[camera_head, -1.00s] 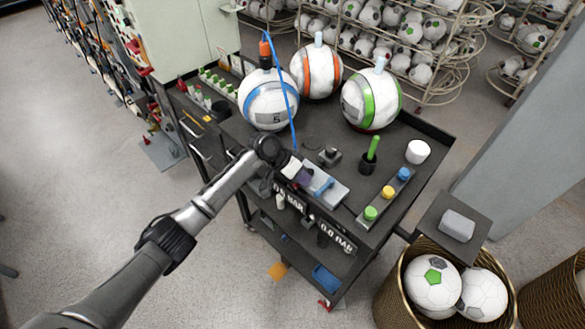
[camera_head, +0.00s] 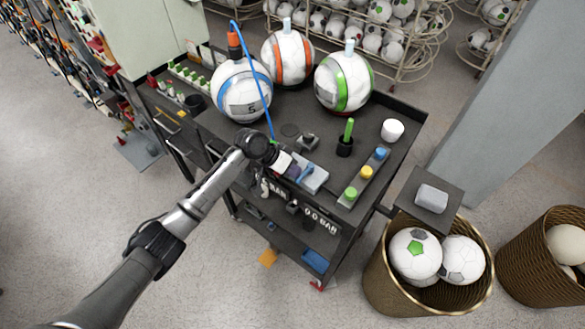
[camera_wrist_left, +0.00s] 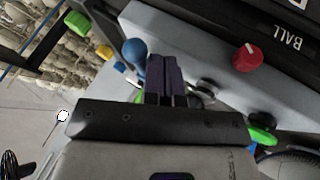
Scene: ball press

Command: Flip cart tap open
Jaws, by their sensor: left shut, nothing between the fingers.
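The tap is a small blue handle (camera_head: 305,174) on a pale grey block (camera_head: 316,181) at the front edge of the dark cart (camera_head: 275,145). My left gripper (camera_head: 293,171) comes in from the left and sits close beside the handle, above the block's left part. In the left wrist view its dark purple fingers (camera_wrist_left: 164,78) are together and empty. A blue round-ended piece (camera_wrist_left: 134,50), apparently the handle, shows just left of the fingertips. I cannot tell whether they touch. My right gripper is in neither view.
Behind stand three large balls with blue (camera_head: 241,90), orange (camera_head: 287,58) and green (camera_head: 343,82) stripes. A ball basket (camera_head: 425,298) stands front right.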

